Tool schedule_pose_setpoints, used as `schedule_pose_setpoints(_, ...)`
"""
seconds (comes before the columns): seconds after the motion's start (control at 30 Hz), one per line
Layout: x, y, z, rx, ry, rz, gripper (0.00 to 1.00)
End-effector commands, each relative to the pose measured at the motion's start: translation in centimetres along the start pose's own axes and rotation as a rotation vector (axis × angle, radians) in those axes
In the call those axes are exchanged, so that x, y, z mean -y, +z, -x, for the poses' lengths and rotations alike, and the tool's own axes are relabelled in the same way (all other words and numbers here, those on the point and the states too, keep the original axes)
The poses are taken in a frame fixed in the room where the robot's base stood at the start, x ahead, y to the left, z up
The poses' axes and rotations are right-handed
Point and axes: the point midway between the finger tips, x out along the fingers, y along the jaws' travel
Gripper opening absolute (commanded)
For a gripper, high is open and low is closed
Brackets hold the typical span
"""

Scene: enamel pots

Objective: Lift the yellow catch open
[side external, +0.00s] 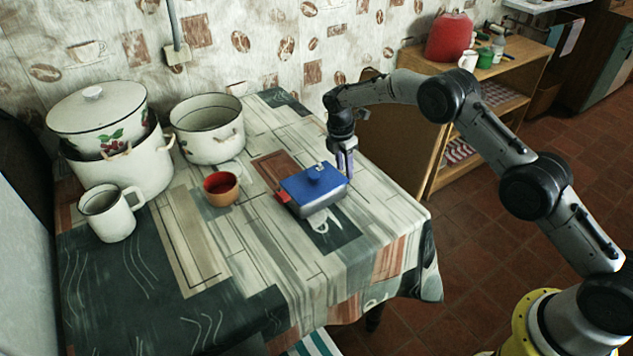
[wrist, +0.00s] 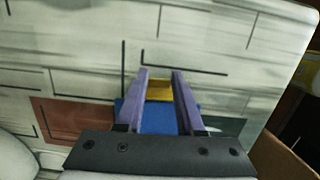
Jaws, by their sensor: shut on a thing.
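The lid also shows in the wrist view (wrist: 158,120). The yellow catch (wrist: 160,89) lies between the two purple fingers of my gripper (wrist: 161,80) at the edge of the lid. My gripper (side external: 345,161) points down at the right end of the box and is shut on the catch. The side view does not show the catch; the gripper and box hide it. A red part (side external: 283,197) sticks out at the box's left end.
A brown cup with a red inside (side external: 221,188) stands left of the box. The table (side external: 330,262) in front of the box is clear.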

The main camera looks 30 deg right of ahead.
Motion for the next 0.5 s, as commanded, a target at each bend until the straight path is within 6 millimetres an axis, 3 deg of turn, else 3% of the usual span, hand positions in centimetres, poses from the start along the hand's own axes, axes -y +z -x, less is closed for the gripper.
schedule_pose_setpoints(0.33,-0.01,-0.02,0.1,0.034,0.001,0.0,0.1)
schedule_pose_setpoints(0.5,-0.01,-0.14,0.28,0.143,0.0,0.003,0.1)
